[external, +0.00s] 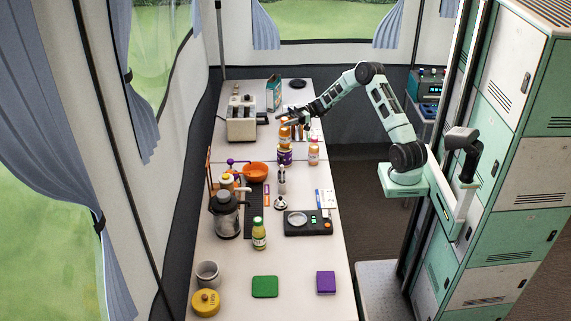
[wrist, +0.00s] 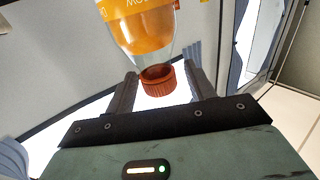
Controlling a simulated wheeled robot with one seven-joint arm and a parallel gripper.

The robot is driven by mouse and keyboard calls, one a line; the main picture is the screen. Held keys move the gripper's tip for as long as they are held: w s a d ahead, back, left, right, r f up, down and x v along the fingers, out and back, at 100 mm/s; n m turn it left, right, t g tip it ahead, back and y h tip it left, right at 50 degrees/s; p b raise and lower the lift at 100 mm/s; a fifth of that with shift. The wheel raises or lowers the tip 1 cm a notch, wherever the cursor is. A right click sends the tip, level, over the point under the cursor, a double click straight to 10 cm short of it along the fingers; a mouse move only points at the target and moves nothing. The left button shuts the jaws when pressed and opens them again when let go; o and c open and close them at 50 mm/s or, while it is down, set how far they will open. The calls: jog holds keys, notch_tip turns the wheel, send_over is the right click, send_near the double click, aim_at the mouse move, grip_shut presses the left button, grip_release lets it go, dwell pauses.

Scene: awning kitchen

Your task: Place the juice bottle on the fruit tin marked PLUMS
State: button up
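My gripper (external: 293,120) is above the far part of the table. In the wrist view my gripper (wrist: 160,73) is open, with a finger on each side of the red-orange cap and a gap to both. The cap belongs to a juice bottle (wrist: 148,28) with a clear neck and orange label. In the external view this orange juice bottle (external: 284,136) appears upright on top of a purple-labelled tin (external: 285,155). The tin's lettering is too small to read.
A toaster (external: 242,122) is to the left, an orange bowl (external: 254,172) nearer. A scale (external: 308,222), French press (external: 226,214) and green-yellow bottle (external: 259,234) stand nearer. Lockers (external: 505,150) border the right.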

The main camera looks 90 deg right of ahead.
jog(key=shift+r+p, duration=0.2)
jog(key=shift+p, duration=0.1)
jog(key=b+v, duration=0.2)
jog(key=v, duration=1)
jog(key=shift+b, duration=0.4)
jog(key=shift+s, duration=0.1)
jog(key=shift+a, duration=0.1)
